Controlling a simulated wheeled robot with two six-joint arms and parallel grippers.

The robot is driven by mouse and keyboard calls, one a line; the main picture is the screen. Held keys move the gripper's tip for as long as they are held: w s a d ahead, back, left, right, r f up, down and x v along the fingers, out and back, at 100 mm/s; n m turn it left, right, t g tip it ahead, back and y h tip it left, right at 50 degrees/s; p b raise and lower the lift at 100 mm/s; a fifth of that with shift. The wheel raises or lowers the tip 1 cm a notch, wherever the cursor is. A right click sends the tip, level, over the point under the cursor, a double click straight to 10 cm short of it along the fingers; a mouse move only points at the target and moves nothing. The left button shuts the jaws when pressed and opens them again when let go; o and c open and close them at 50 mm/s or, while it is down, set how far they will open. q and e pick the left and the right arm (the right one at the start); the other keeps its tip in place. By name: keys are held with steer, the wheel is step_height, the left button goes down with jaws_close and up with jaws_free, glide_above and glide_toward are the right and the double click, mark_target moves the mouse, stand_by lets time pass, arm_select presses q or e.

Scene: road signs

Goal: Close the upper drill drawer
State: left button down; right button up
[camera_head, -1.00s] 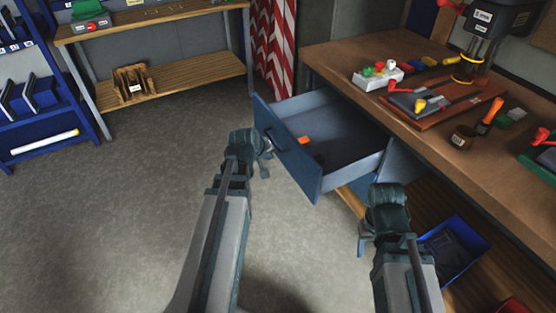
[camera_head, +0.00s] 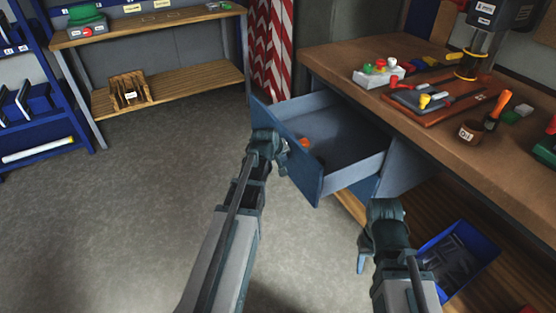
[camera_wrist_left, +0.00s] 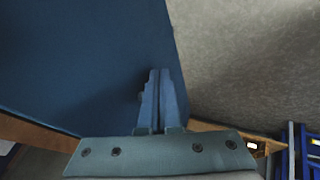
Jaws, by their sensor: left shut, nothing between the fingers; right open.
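The upper drill drawer (camera_head: 340,138) is a blue drawer pulled out from under the wooden workbench in the head view. My left gripper (camera_head: 281,157) is shut and empty at the outer face of the front panel. In the left wrist view its closed fingers (camera_wrist_left: 158,100) lie over the edge of the blue panel (camera_wrist_left: 80,60); I cannot tell whether they touch it. The drawer handle is mostly hidden by the gripper. My right gripper (camera_head: 362,250) is open below the drawer, by the bench.
The workbench (camera_head: 420,110) carries a drill press (camera_head: 485,40), a red-brown board with a vise (camera_head: 440,98) and a button box (camera_head: 378,75). A blue bin (camera_head: 460,257) sits on the lower shelf. Shelving stands at the back left. The grey floor (camera_head: 150,200) left of the drawer is clear.

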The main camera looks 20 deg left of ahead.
stand_by(0.3)
arm_select(q)
steer(key=w+d, duration=0.6)
steer(key=w, duration=0.2)
steer(key=w+d, duration=0.6)
steer(key=w, duration=0.1)
steer(key=w+d, duration=0.6)
steer(key=w, duration=0.2)
steer(key=shift+w+d, duration=0.15)
steer(key=shift+w, duration=0.15)
steer(key=shift+w+d, duration=0.25)
steer(key=shift+w+d+r, duration=0.1)
